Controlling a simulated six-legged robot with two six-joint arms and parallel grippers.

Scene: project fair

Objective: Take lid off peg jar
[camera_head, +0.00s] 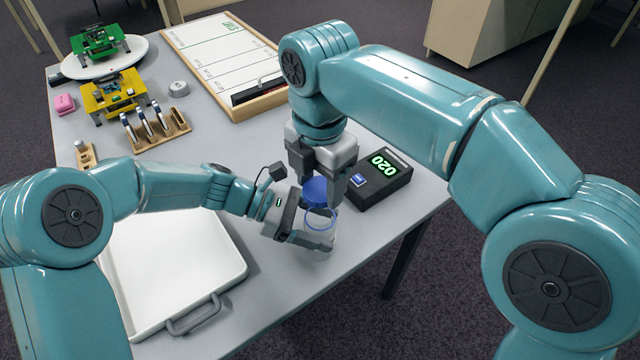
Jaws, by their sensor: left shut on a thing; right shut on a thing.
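The peg jar (321,235) is a pale, see-through jar with a blue ring at its rim, near the table's right front edge. My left gripper (318,238) is shut around the jar's body from the left. The blue lid (316,190) shows just above the open-looking rim in the picture. My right gripper (329,190) points down from above and is shut on the lid. Its fingers hide part of the lid. I cannot tell how wide the gap between lid and rim is, and the jar's contents are hard to see.
A black box with a green "020" display (382,178) stands close right of the jar. A white tray (228,268) lies left of it. Farther back are a whiteboard (215,55), a wooden rack of pens (178,124), a grey knob (179,88), and yellow (115,93) and green (98,40) models.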

